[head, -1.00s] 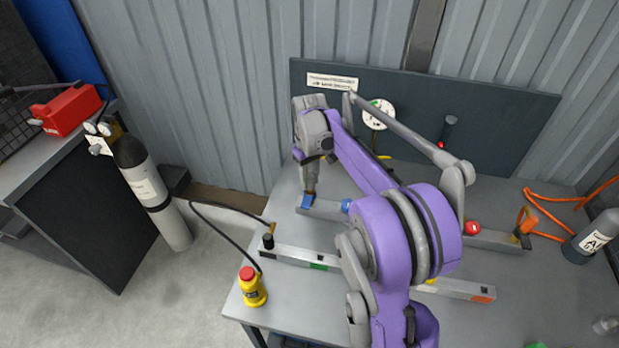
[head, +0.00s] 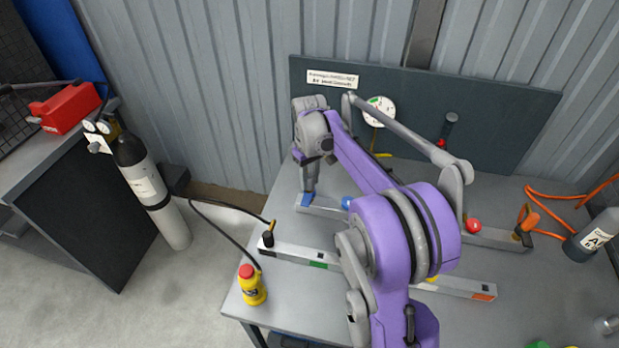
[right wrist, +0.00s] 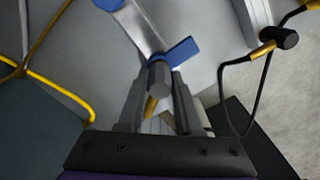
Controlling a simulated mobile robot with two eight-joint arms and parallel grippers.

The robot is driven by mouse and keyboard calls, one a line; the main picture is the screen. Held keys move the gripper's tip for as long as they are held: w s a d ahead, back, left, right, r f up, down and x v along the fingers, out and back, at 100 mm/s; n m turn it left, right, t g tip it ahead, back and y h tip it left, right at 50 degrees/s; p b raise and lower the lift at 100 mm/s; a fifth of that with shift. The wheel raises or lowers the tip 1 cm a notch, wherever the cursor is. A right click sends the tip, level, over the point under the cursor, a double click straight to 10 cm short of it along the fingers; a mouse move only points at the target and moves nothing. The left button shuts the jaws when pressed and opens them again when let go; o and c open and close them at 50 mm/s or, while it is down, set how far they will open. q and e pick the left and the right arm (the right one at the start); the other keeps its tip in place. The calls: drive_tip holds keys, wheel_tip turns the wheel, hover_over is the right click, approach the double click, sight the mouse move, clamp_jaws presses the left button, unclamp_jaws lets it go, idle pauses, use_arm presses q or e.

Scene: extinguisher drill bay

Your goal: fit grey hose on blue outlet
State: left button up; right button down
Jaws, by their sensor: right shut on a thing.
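My right gripper (head: 308,190) is at the left end of the rear metal bar on the bench. In the right wrist view its fingers (right wrist: 160,88) are shut on a short grey cylinder, seemingly the grey hose's end (right wrist: 160,78). The cylinder points at the bar, and a blue ring shows at its tip. Whether it is seated on the blue outlet or only touching it, I cannot tell. A blue tab (right wrist: 183,50) is beside the tip, and it also shows in the head view (head: 307,200). The rest of the grey hose is hidden. My left gripper is not in view.
A black hose with a brass end (right wrist: 262,50) lies beside the front bar (head: 300,252). A yellow hose (right wrist: 65,87) lies left in the wrist view. A dark back panel (head: 500,110) rises behind.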

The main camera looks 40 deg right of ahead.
drive_tip(key=shift+f, duration=0.2)
drive_tip(key=c, duration=0.5)
unclamp_jaws()
drive_tip(key=shift+r, duration=0.15)
wheel_tip(320, 180, up, 11)
drive_tip(key=shift+f+p, duration=0.2)
drive_tip(key=shift+p, duration=0.1)
drive_tip(key=s+a+f+t, duration=0.2)
drive_tip(key=s+a+t, duration=0.1)
drive_tip(key=s+a, duration=0.8)
drive_tip(key=s+a+f+t, duration=0.1)
drive_tip(key=s+a+f, duration=0.3)
drive_tip(key=s+a, duration=0.1)
drive_tip(key=s+a+f+t, duration=0.1)
drive_tip(key=s+a+f, duration=0.4)
drive_tip(key=shift+s+f+p, duration=0.2)
drive_tip(key=shift+s+p, duration=0.05)
drive_tip(key=shift+p, duration=0.1)
